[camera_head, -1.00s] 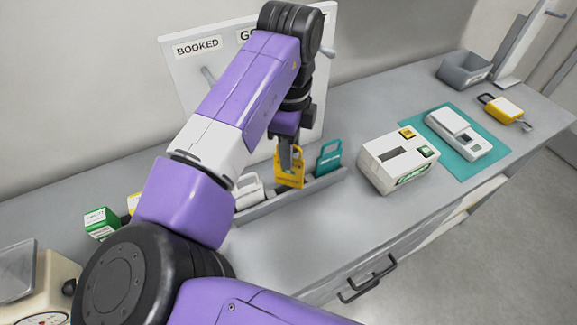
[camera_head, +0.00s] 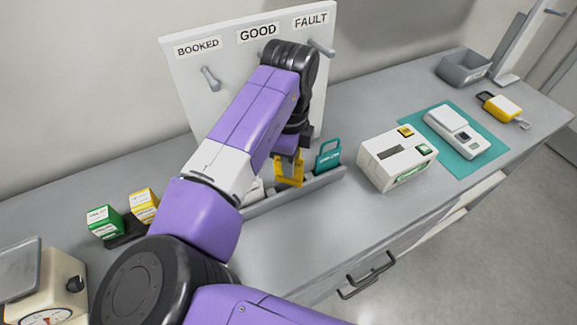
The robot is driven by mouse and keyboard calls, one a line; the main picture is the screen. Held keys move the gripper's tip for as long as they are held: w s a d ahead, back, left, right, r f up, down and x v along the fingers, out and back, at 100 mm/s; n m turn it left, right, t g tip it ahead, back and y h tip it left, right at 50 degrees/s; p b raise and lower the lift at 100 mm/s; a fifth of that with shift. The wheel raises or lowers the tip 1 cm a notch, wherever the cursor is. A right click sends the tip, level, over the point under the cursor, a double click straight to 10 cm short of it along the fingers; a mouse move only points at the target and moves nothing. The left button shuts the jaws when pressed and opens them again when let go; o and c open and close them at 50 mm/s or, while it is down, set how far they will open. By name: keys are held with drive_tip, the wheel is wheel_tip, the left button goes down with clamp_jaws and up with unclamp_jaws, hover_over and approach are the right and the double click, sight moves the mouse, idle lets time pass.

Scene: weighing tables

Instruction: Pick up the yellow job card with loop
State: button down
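The yellow job card with loop (camera_head: 288,181) stands in the grey rack (camera_head: 322,182), between a white card (camera_head: 254,192) and a teal card (camera_head: 328,158). My gripper (camera_head: 290,160) points down at the top of the yellow card, around its loop. My wrist and gripper cover the upper part of the card. The fingers are small and partly hidden, so I cannot tell whether they are closed on the loop.
A board with pegs (camera_head: 230,65) labelled BOOKED, GOOD and FAULT stands behind the rack. A white device (camera_head: 396,158) and a scale on a teal mat (camera_head: 483,160) are to the right. Green (camera_head: 104,222) and yellow (camera_head: 144,206) boxes and a dial scale (camera_head: 48,285) are left.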

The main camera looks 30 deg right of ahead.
drive_tip(key=shift+r, duration=0.2)
wheel_tip(320, 180, up, 20)
drive_tip(key=b, duration=0.2)
drive_tip(key=shift+f, duration=0.15)
idle(0.5)
idle(0.4)
